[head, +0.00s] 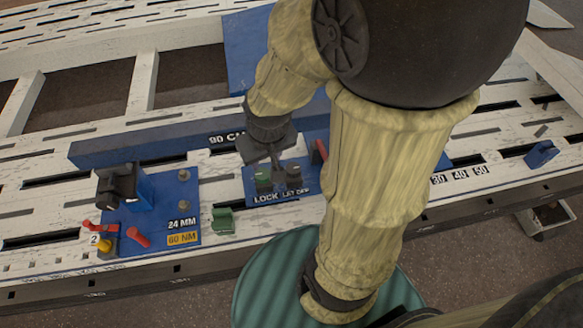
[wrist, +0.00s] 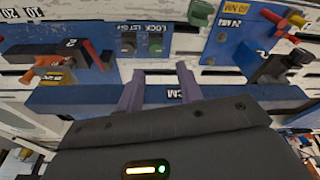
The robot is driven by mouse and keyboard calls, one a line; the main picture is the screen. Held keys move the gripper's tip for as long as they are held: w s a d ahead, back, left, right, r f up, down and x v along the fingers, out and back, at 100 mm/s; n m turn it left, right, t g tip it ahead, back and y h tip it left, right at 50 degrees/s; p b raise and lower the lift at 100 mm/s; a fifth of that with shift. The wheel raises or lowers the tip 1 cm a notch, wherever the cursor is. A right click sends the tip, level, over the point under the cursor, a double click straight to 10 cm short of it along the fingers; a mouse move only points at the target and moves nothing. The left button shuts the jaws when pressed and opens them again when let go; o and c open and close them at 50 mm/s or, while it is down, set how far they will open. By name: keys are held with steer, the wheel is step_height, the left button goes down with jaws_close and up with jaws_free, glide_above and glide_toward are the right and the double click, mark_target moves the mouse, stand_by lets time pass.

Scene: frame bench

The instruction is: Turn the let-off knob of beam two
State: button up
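A small blue plate (head: 256,194) marked LOCK and LET OFF sits on the white slotted bench. It carries a green knob (head: 263,180) over LOCK and a dark let-off knob (head: 293,175) over LET OFF. In the wrist view, upside down, the let-off knob (wrist: 128,43) is left of the lock knob (wrist: 155,45). My gripper (head: 264,158) is over the plate's back edge, close to the knobs. In the wrist view my gripper (wrist: 160,75) has its fingers apart, with nothing between the tips. Contact with a knob cannot be told.
A long blue bar (head: 150,145) marked 90 CM lies behind the knobs. A left blue plate (head: 160,220) bears a black clamp (head: 118,183), red levers and a 24 MM label. A green block (head: 223,220) stands between the plates. My arm hides the right part.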

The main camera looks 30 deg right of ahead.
mark_target(294, 168)
steer(key=o, duration=0.5)
steer(key=shift+w+d, duration=0.1)
steer(key=shift+o, duration=1.1)
steer(key=shift+w+d+p, duration=0.2)
steer(key=shift+d+p, duration=0.05)
steer(key=shift+p, duration=0.05)
steer(key=w+d+f+n+y+p, duration=0.1)
steer(key=w+d+f+n+p, duration=0.2)
steer(key=d+f+p, duration=0.2)
steer(key=w+d+f+n+t+y+p, duration=0.1)
steer(key=w+d+f+n+p, duration=0.1)
steer(key=d+f+p, duration=0.4)
steer(key=w+d+f, duration=0.1)
steer(key=d+f, duration=0.2)
steer(key=d, duration=0.2)
steer(key=shift+d+f+n, duration=0.3)
steer(key=shift+d+n, duration=0.05)
steer(key=shift+n, duration=0.05)
steer(key=shift+f, duration=0.1)
steer(key=x, duration=1.1)
steer(key=b+x, duration=0.1)
steer(key=x, duration=0.5)
steer(key=shift+w+a, duration=0.15)
steer(key=shift+w, duration=0.15)
steer(key=c, duration=1)
